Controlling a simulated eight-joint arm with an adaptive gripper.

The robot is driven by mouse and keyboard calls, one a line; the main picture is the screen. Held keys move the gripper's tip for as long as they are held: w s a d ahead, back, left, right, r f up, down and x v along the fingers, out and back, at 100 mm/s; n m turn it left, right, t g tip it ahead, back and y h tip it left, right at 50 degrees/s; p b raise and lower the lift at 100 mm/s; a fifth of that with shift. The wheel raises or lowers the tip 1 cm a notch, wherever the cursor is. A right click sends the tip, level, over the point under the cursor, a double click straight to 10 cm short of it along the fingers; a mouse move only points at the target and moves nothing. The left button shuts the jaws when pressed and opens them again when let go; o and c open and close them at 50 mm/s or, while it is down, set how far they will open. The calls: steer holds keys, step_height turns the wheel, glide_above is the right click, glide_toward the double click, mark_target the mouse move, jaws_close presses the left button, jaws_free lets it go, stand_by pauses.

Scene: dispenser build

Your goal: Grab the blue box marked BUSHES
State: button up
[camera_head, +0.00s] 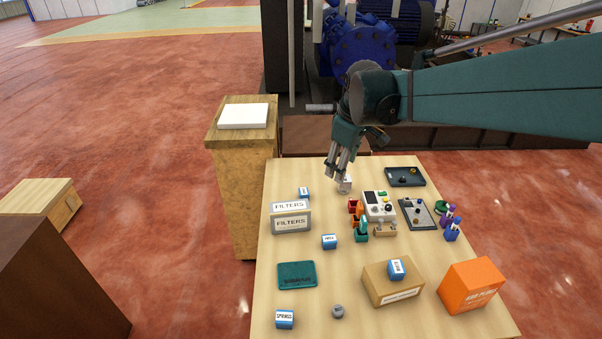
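Several small blue boxes with white labels are on the wooden table. One (304,192) stands behind the FILTERS bins, one (329,242) is near the table's middle, and one (396,270) sits on a cardboard box. Their labels are too small to read, so I cannot tell which is marked BUSHES. A fourth blue box (285,320) at the front left appears to read SPRINGS. My gripper (339,181) points down at the table's back, right of the rear blue box. A small whitish object (345,187) is at its fingertips; whether it is held is unclear.
FILTERS bins (291,222), a green mat (297,275), a grey knob (338,312), a cardboard box (394,287) and an orange box (471,286) occupy the table. A control box (380,206), black trays (405,177) and colored bottles (453,232) stand at right.

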steer(key=w+a+f+n+g, duration=0.1)
steer(key=w+a+f+n, duration=0.2)
steer(key=w, duration=0.4)
steer(key=w+a+f+n+g, duration=0.1)
steer(key=w+a+f, duration=0.1)
steer(key=w+f, duration=0.45)
steer(key=n+g, duration=0.1)
steer(key=n, duration=0.4)
glide_above(304, 191)
step_height(304, 191, down, 14)
steer(key=shift+r, duration=0.15)
steer(key=shift+w+a+f, duration=0.15)
steer(key=shift+w+f, duration=0.1)
steer(key=shift+f, duration=0.25)
steer(key=shift+f, duration=1.25)
steer(key=shift+f, duration=0.1)
steer(key=shift+s+f, duration=0.15)
steer(key=shift+f, duration=2.35)
steer(key=shift+c, duration=0.4)
